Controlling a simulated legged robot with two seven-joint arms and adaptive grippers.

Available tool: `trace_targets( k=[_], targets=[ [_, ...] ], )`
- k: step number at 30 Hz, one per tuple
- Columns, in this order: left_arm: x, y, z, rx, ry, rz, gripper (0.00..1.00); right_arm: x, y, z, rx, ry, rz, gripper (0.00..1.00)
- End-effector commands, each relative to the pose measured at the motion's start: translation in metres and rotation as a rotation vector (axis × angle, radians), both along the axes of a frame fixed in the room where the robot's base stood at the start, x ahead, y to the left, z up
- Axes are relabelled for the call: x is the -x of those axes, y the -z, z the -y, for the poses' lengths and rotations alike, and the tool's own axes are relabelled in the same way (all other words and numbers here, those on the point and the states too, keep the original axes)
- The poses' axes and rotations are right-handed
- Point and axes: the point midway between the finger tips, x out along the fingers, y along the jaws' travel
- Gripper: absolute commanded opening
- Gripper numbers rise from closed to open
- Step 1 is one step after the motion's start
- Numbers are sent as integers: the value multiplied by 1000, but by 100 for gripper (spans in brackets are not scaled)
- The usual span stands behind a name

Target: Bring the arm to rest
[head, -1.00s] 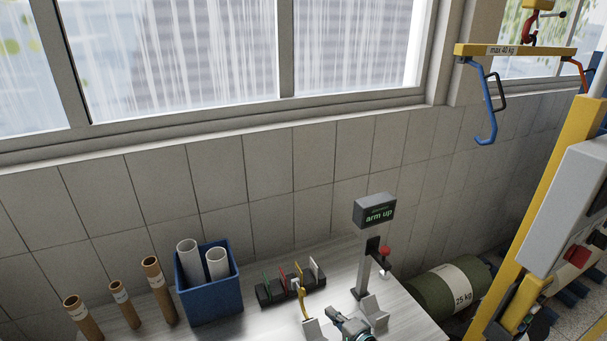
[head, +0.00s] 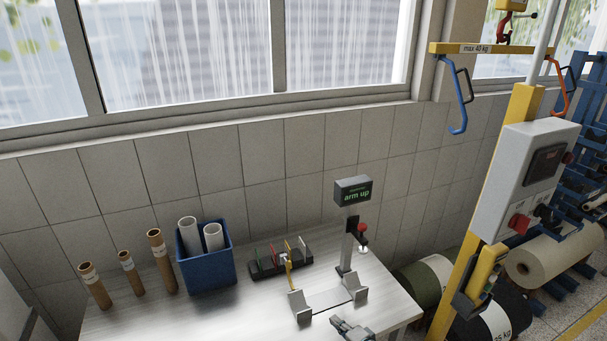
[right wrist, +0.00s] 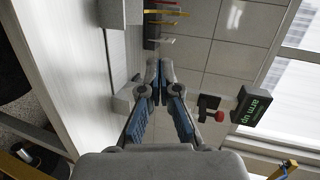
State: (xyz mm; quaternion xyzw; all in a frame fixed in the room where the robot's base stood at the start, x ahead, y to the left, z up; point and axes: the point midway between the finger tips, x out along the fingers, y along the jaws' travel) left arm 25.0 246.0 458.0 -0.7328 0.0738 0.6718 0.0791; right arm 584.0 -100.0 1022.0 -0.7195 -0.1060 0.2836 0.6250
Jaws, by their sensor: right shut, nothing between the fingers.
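My right gripper (head: 352,328) is at the bottom of the head view, just in front of the grey cradle with its two angled rests (head: 300,305). In the right wrist view its fingertips (right wrist: 160,70) are together, with nothing between them. A post at the back of the table carries a dark display (head: 353,190) reading "arm up". A lever with a red knob (head: 361,228) is on the post below it. The display (right wrist: 254,108) and red knob (right wrist: 217,115) also show in the right wrist view, right of the fingers and apart from them. My left gripper is out of view.
The pale table (head: 200,318) holds a blue bin (head: 207,270) with white rolls, several brown tubes (head: 160,258), and a black rack (head: 268,268) with coloured pieces. A yellow hoist column (head: 470,270) stands to the right, near large rolls (head: 548,262). The table's front left is clear.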

Motion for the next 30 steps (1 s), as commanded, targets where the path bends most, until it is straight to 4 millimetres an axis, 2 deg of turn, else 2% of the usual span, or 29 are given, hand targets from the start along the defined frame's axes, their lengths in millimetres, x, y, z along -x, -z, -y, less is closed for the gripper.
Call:
trace_targets(
  k=[8, 14, 18, 24, 30],
  targets=[
    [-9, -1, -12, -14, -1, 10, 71, 54, 49, 19, 251, -82, -33, 0],
    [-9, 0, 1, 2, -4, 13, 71, 121, 91, 32, 537, -196, -78, 0],
    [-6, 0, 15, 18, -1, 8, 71, 178, 118, 44, 764, -310, -127, 0],
    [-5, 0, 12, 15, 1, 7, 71, 255, 137, 66, 1028, -479, -205, 0],
    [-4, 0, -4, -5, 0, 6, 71, 315, 142, 92, 1198, -625, -273, 0]
  ],
)
